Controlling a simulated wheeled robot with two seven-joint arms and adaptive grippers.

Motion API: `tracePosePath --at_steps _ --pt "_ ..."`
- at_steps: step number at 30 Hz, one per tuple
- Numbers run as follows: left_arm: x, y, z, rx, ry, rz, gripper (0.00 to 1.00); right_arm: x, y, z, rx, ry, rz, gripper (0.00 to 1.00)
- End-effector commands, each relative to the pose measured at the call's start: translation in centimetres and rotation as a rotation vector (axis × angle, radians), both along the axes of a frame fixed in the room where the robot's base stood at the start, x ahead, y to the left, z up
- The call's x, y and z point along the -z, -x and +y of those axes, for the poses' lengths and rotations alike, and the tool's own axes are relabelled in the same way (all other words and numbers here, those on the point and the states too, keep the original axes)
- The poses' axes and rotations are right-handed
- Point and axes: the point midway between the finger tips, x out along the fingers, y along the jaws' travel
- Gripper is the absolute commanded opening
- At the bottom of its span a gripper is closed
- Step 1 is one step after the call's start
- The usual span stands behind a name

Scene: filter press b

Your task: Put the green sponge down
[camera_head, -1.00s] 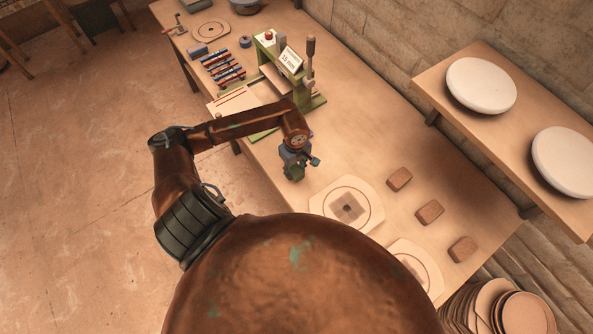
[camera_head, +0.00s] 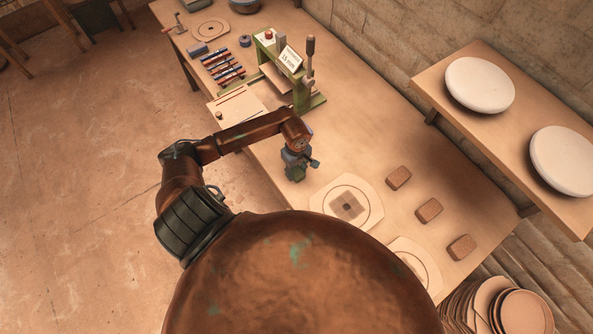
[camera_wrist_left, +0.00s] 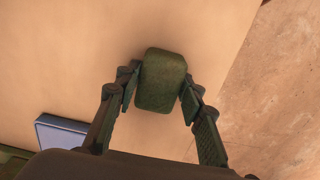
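My left gripper (camera_head: 295,168) is over the workbench, between the green press and the nearest pale square plate. In the left wrist view the green sponge (camera_wrist_left: 162,80) sits between the two fingers (camera_wrist_left: 160,92), and their tips touch or nearly touch its sides. The gripper appears shut on it. In the head view the sponge is mostly lost in the dark green shape under the gripper. I cannot tell whether its underside touches the bench. My right gripper is not in view.
The workbench (camera_head: 370,140) is clear behind the gripper. A green press (camera_head: 306,95) stands beyond it. A pale plate (camera_head: 347,203) and brown blocks (camera_head: 429,210) lie to the right. A blue block (camera_wrist_left: 62,134) shows in the wrist view. A shelf (camera_head: 440,78) holds white discs.

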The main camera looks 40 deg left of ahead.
Motion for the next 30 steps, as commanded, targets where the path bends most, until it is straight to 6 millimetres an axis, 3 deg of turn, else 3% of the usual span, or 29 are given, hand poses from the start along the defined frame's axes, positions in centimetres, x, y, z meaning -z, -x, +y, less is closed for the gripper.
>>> tracePosePath --at_steps 6,17,22,30 --pt "-0.1 0.0 0.0 0.000 0.000 0.000 0.51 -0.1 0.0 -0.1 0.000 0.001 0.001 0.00" --pt "-0.5 0.0 0.0 -0.002 0.001 0.000 0.51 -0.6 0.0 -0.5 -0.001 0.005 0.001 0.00" --pt "-3.1 -0.1 0.2 0.003 -0.005 -0.005 0.51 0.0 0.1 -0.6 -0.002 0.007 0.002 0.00" --pt "-8.8 -0.1 0.1 0.002 -0.002 -0.004 0.51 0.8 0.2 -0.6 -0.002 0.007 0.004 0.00"
